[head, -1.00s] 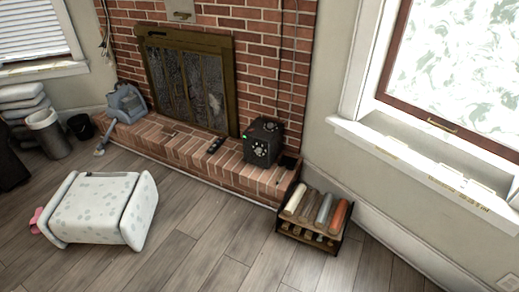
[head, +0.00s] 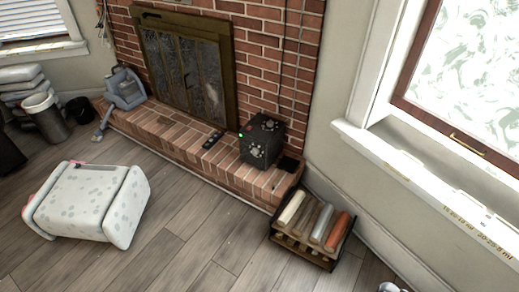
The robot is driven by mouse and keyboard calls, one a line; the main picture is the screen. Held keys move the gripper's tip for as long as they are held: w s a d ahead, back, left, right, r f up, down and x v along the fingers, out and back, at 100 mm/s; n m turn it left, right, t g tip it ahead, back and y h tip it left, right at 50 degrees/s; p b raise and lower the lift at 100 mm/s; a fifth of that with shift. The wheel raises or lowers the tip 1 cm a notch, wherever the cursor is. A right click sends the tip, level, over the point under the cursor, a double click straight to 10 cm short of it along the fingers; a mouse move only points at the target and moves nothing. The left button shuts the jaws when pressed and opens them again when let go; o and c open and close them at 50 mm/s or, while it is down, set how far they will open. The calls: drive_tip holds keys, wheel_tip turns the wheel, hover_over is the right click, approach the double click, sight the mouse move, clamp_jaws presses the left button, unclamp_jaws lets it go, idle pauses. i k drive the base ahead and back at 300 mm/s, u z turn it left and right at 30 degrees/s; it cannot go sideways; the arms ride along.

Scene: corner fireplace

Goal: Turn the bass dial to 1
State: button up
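A black box-shaped device (head: 262,141) stands on the right end of the brick hearth, and its front carries several pale round parts. It looks like the thing with the bass dial, but the markings and dial setting are too small to read. A small green spot (head: 240,134) shows at its left edge. My gripper is not visible in the head view.
A rack of coloured rolls (head: 313,226) stands on the floor before the hearth's right end. A white spotted padded seat (head: 88,203) is at left. A dark remote-like object (head: 213,138) lies on the brick hearth (head: 170,132). Wood floor between is clear.

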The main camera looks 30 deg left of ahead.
sight(255, 151)
drive_tip(key=i, duration=0.9)
drive_tip(key=u, duration=3.95)
drive_tip(key=i, duration=0.1)
drive_tip(key=z, duration=2.8)
drive_tip(key=k, duration=0.2)
drive_tip(key=u, duration=2.3)
drive_tip(key=k, duration=0.15)
drive_tip(key=u, duration=0.15)
